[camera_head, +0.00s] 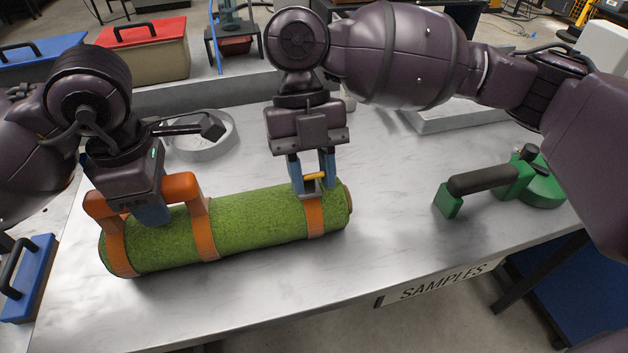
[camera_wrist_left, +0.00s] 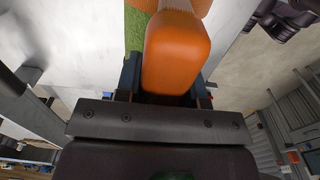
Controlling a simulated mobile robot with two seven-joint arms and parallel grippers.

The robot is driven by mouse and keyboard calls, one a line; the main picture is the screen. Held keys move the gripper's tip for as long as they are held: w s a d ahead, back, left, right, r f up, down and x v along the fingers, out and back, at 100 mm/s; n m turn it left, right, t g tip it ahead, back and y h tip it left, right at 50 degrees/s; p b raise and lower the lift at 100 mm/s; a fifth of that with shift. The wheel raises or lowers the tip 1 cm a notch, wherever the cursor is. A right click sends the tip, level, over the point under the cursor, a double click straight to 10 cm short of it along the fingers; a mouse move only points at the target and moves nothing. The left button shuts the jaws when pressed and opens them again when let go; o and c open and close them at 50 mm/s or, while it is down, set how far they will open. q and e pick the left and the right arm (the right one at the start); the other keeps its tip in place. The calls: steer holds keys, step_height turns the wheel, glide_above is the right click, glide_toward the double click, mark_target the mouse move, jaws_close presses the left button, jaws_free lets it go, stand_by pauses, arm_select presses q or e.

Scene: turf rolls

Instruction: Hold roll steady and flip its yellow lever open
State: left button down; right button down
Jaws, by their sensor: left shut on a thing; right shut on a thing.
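The green turf roll (camera_head: 250,216) lies on its side on the pale table, bound by orange straps (camera_head: 206,232) and topped with an orange handle (camera_head: 183,187). My left gripper (camera_head: 150,213) is shut on the handle; in the left wrist view the orange handle (camera_wrist_left: 175,60) sits between its fingers. The small yellow lever (camera_head: 315,176) is above the strap near the roll's right end. My right gripper (camera_head: 313,184) is shut on the lever, with its blue fingers on either side. The fingers partly hide the lever, so its exact angle is unclear.
A green tool with a dark handle (camera_head: 484,180) lies on the right of the table. A grey round dish (camera_head: 205,150) stands behind the roll. A blue handled block (camera_head: 30,280) is at the left edge. The table front (camera_head: 260,300) is clear above the SAMPLES sign (camera_head: 443,282).

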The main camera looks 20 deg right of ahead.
arm_select(q)
steer(key=shift+s+f, duration=0.1)
steer(key=shift+f, duration=0.25)
arm_select(e)
steer(key=g, duration=0.1)
steer(key=w+g, duration=0.1)
steer(key=g, duration=0.1)
steer(key=shift+w+r+g, duration=0.25)
steer(key=shift+w+g, duration=0.05)
steer(key=shift+g, duration=0.1)
steer(key=shift+w+r+g, duration=0.1)
steer(key=shift+w+g, duration=0.3)
steer(key=shift+g, duration=0.4)
steer(key=shift+w+r+g, duration=0.1)
steer(key=shift+w+g, duration=0.25)
steer(key=shift+g, duration=0.45)
steer(key=c, duration=0.8)
jaws_free()
